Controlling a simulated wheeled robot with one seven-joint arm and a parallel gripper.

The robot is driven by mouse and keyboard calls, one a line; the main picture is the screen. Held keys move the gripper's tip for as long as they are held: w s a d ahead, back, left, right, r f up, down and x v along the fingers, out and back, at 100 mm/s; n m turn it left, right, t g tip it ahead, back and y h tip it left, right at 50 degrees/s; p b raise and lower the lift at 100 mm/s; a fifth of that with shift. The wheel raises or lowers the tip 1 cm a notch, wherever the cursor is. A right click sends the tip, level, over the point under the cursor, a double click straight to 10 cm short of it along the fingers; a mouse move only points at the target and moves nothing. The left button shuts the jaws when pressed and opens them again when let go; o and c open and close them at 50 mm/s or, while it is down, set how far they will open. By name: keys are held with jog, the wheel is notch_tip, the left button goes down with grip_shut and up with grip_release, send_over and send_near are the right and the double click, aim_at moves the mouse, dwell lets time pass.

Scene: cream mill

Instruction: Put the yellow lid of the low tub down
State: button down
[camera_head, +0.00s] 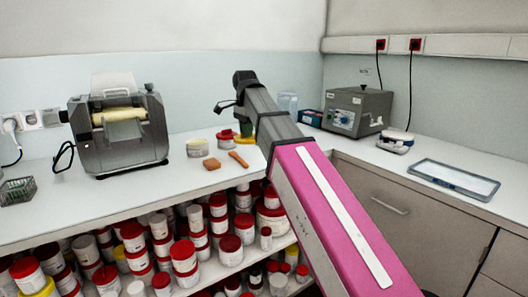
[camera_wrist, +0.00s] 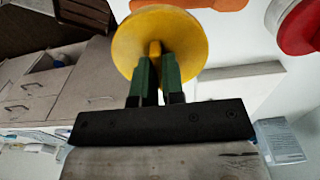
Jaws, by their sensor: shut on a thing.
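The yellow lid (camera_wrist: 190,38) is a round disc with a small knob. My gripper (camera_wrist: 155,65) is shut on the knob with its green fingers, and the disc lies beyond the fingertips. In the head view my gripper (camera_head: 246,127) is over the back counter, mostly hidden by my arm, with a bit of yellow below it. A low whitish tub (camera_head: 197,148) stands on the counter left of my gripper. I cannot tell whether the lid touches the counter.
A red-lidded tub (camera_head: 225,135) stands close left of my gripper. An orange tool (camera_head: 238,160) and a brown block (camera_head: 211,165) lie in front. A roller mill (camera_head: 118,130) is at the left, a grey box device (camera_head: 357,110) at the right. Tubs fill the shelf below.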

jog(key=w+d+f, duration=0.2)
jog(key=w+d, duration=0.1)
jog(key=w+d+f, duration=0.3)
jog(key=shift+d+f, duration=0.15)
jog(key=shift+d, duration=0.05)
jog(key=shift+f, duration=1.95)
jog(key=shift+f, duration=0.15)
jog(key=c, duration=1.2)
grip_release()
notch_tip(320, 180, up, 12)
jog(key=shift+r, duration=0.15)
